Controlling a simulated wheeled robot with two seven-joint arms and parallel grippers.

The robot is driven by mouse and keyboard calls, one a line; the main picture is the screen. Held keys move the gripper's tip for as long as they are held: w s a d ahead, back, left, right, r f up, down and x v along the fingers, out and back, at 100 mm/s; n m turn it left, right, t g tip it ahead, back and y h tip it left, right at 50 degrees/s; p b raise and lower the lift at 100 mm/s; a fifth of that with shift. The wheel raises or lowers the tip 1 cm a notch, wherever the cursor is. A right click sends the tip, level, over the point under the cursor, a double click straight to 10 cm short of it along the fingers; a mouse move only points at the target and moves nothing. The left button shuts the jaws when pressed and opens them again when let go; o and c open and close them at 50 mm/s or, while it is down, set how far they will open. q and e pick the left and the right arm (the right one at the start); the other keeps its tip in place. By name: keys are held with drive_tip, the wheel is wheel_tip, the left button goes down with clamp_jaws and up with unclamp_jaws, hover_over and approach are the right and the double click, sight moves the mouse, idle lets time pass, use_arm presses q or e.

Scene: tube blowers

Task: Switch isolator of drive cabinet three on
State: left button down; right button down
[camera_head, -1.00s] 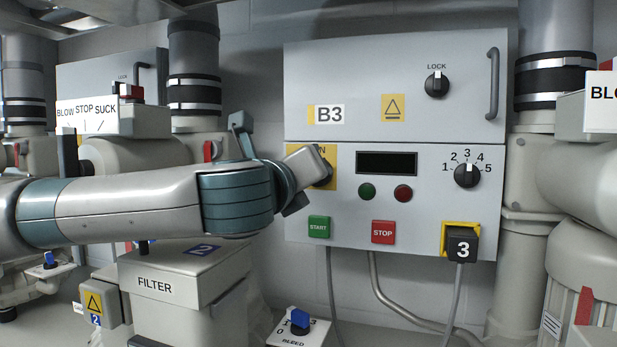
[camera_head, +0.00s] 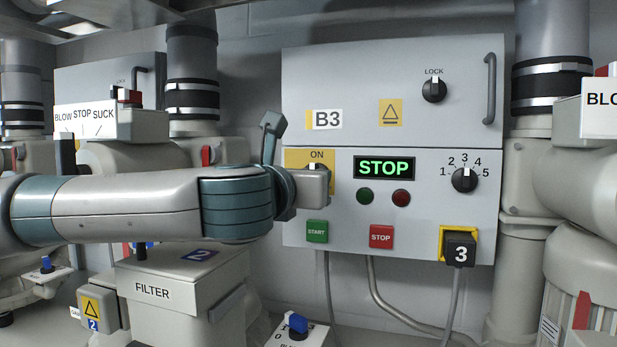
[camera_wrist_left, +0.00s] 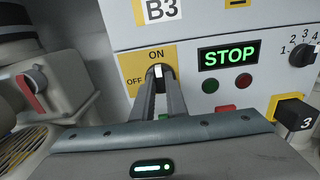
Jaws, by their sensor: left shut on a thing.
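The drive cabinet (camera_head: 345,75) is marked B3. Its isolator sits on a yellow plate (camera_head: 296,158) at the panel's left, labelled ON at top and OFF at left in the left wrist view. My left gripper (camera_wrist_left: 160,86) is shut on the isolator knob (camera_wrist_left: 158,71). The knob's white mark points up at ON. The display (camera_head: 384,168) is lit and reads STOP in green. In the head view my left gripper (camera_head: 322,180) hides the lower part of the isolator. My right gripper is not in view.
Below the display are green and red lamps, then a START button (camera_head: 317,231) and a STOP button (camera_head: 381,236). A selector (camera_head: 464,179) and a black plug (camera_head: 460,249) marked 3 are at right. A FILTER box (camera_head: 160,290) stands below my left arm.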

use_arm(q)
drive_tip(key=shift+f, duration=0.1)
drive_tip(key=c, duration=1.8)
unclamp_jaws()
drive_tip(key=shift+o, duration=0.2)
drive_tip(key=b+v, duration=0.8)
drive_tip(key=v, duration=0.9)
drive_tip(key=shift+s, duration=0.15)
